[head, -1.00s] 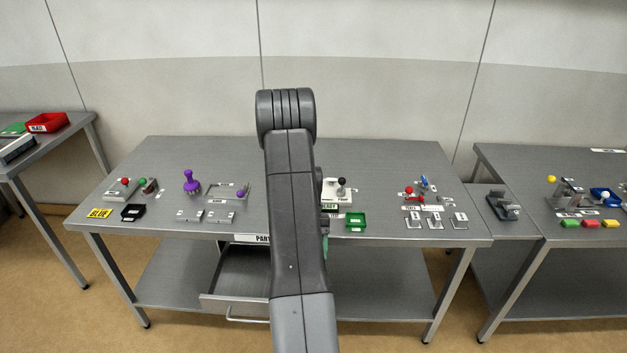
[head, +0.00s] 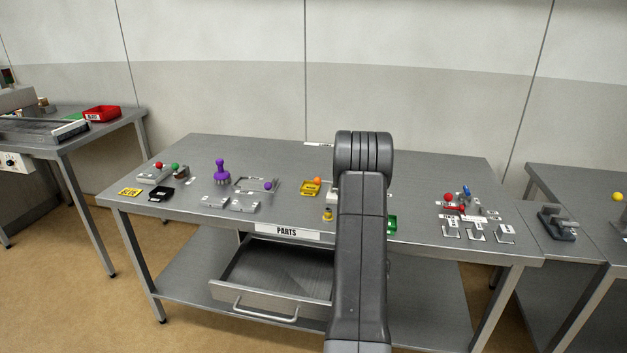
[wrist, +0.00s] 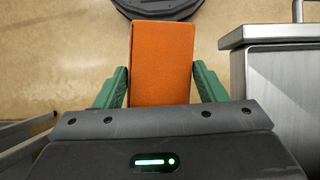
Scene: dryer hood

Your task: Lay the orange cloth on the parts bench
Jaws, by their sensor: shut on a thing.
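The orange cloth (wrist: 161,62) shows in the wrist view as a flat orange strip between the two green fingers. My gripper (wrist: 160,88) is shut on it and holds it above the tan floor. In the head view my arm hides the gripper and the cloth. The parts bench (head: 440,163) is a grey metal bench with a "PARTS" label (head: 286,231) on its front edge. In the wrist view a grey metal edge (wrist: 270,35), perhaps of a bench or drawer, is to the right of the cloth, apart from it.
On the bench stand a purple knob tool (head: 221,172), a yellow tray (head: 311,188), a black tray (head: 160,194) and red-knobbed fixtures (head: 449,197). The drawer (head: 275,275) stands open and empty. Another table with a red bin (head: 102,113) is at left. The bench's back strip is clear.

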